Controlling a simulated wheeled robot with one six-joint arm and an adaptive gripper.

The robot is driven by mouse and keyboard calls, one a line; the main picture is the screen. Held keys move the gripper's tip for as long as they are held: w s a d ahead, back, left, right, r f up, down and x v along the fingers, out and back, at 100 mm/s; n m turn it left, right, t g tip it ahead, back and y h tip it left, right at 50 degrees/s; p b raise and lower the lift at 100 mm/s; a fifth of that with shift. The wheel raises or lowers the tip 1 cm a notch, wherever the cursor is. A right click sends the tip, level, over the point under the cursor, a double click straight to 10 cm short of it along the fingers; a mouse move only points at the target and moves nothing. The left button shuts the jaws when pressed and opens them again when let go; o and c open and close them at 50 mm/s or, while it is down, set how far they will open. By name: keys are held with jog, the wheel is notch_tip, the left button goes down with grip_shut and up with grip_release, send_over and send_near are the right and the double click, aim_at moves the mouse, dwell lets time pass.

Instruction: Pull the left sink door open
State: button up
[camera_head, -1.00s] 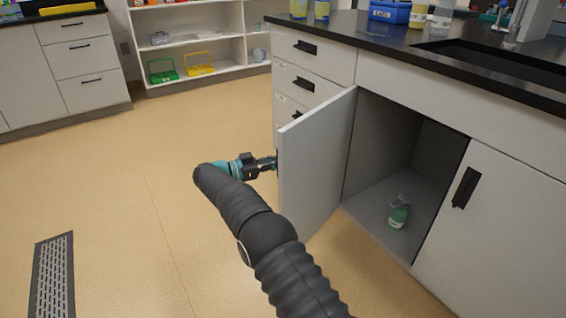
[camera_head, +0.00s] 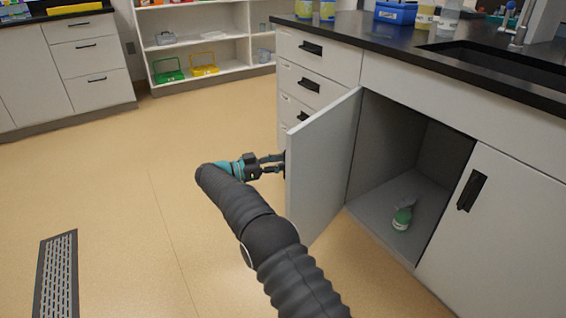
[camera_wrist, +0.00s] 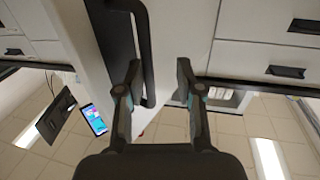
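The left sink door (camera_head: 322,165) stands wide open, swung out from the cabinet under the sink. Its outer face is turned left, away from the opening. My gripper (camera_head: 284,164) is at that outer face, and the door edge hides the fingertips in the head view. In the wrist view my gripper (camera_wrist: 158,75) has its two fingers spread apart. The door's black bar handle (camera_wrist: 147,50) reaches down between them, closer to the left finger. I see no finger clamped on it.
A green-labelled bottle (camera_head: 402,219) stands inside the open cabinet. The closed right door (camera_head: 500,225) has a black handle. Drawers (camera_head: 312,85) are left of the opening, below the dark countertop (camera_head: 400,42).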

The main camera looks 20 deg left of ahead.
jog(key=v, duration=0.7)
